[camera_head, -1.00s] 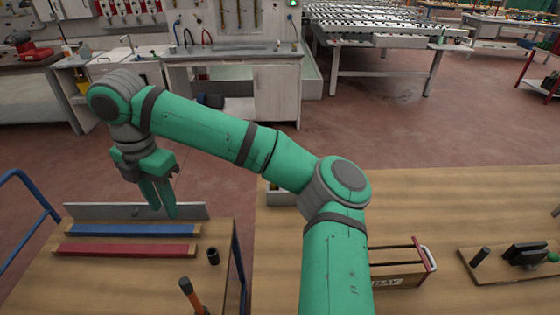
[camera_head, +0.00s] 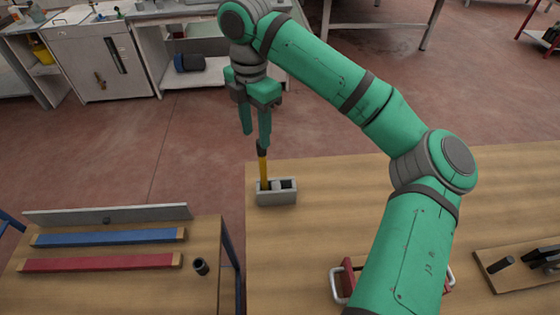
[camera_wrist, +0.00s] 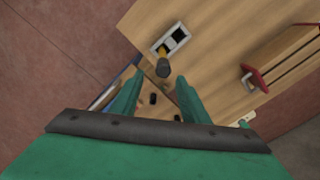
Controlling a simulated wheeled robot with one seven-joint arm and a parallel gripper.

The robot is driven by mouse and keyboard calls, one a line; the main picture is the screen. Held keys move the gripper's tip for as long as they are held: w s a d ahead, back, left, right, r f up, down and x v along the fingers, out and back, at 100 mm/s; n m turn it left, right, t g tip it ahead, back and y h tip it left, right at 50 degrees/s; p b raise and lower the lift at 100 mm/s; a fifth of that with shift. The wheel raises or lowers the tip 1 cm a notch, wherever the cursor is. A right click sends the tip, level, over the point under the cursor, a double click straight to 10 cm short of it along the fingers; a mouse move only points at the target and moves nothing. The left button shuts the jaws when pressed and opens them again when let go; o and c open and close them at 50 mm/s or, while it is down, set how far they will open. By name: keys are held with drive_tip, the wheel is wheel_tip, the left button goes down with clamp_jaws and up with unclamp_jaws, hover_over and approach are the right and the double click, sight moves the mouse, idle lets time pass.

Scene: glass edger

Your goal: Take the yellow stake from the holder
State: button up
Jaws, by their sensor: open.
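The yellow stake (camera_head: 263,171) with a dark top stands upright in the grey holder (camera_head: 277,199) at the far left corner of the wooden table. The holder has square openings, and the stake is in its left one; the other looks empty. In the wrist view, the stake's dark cap (camera_wrist: 163,69) hides part of its shaft beside the holder (camera_wrist: 179,38). My gripper (camera_head: 255,133) points down over the stake, fingers apart. Its fingertips look close to the stake's top in the head view. In the wrist view, the cap lies ahead of the gap between the fingertips (camera_wrist: 158,80).
The table (camera_head: 290,245) is clear around the holder. A red-ended box (camera_head: 346,275) is partly hidden behind my arm. A lower bench (camera_head: 120,285) at the left bears a blue bar (camera_head: 105,237), a red bar (camera_head: 100,262) and a black cylinder (camera_head: 200,266).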

drive_tip(key=shift+w+d+f, duration=0.15)
drive_tip(key=shift+w+f, duration=0.1)
drive_tip(key=shift+f, duration=0.05)
hover_over(262, 160)
drive_tip(key=w, duration=0.1)
wheel_tip(262, 160, down, 4)
drive_tip(key=shift+f, duration=0.15)
drive_tip(key=shift+s+f, duration=0.1)
drive_tip(key=shift+f, duration=0.4)
wheel_tip(262, 160, down, 5)
drive_tip(key=shift+r, duration=0.1)
clamp_jaws()
